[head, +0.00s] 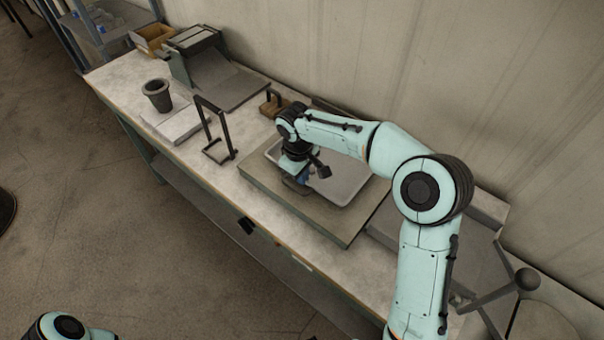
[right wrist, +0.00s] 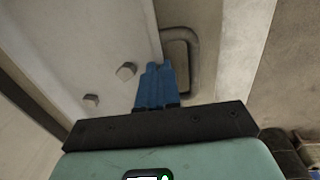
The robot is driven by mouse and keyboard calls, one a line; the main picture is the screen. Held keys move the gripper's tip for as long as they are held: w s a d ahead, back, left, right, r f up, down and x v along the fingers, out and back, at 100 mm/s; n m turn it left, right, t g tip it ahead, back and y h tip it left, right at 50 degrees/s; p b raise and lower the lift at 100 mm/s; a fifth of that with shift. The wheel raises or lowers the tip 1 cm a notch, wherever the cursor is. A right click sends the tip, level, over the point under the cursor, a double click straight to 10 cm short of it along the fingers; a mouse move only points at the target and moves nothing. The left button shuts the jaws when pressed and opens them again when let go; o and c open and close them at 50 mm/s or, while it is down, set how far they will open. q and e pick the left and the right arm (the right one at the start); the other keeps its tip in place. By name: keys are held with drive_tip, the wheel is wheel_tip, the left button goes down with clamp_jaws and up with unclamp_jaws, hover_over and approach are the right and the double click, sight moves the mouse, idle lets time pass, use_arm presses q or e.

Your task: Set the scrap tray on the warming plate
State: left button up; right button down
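The scrap tray (head: 345,187) is a shallow light grey tray. In the head view it is over the broad grey slab that looks like the warming plate (head: 265,187), towards its back right. I cannot tell whether it rests there or hangs just above. My right gripper (head: 303,179) points down at the tray's near-left rim. In the right wrist view its blue fingers (right wrist: 155,85) are close together on the tray's rim (right wrist: 155,30), beside a grey loop handle (right wrist: 192,62). Two small metal pieces (right wrist: 126,71) lie in the tray. My left gripper is out of view.
A dark bent-bar stand (head: 218,150) is left of the slab, with a dark cup (head: 157,95) on a white block (head: 182,126) beyond it. A wooden-looking block (head: 273,103) is behind. A dark lever with a ball end (head: 527,280) is at right. The wall borders the bench.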

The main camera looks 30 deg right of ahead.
drive_tip(key=c, duration=1.8)
unclamp_jaws()
drive_tip(key=shift+f, duration=0.2)
drive_tip(key=o, duration=0.4)
drive_tip(key=shift+o, duration=0.2)
drive_tip(key=shift+r, duration=0.1)
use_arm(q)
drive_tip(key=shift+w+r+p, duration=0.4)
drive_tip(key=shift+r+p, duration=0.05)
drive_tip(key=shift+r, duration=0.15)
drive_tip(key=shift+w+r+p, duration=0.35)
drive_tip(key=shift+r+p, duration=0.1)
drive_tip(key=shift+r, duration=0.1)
use_arm(e)
wheel_tip(320, 180, up, 12)
drive_tip(key=a, duration=0.1)
drive_tip(key=shift+s, duration=0.25)
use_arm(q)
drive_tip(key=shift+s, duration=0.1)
use_arm(e)
drive_tip(key=shift+a, duration=0.15)
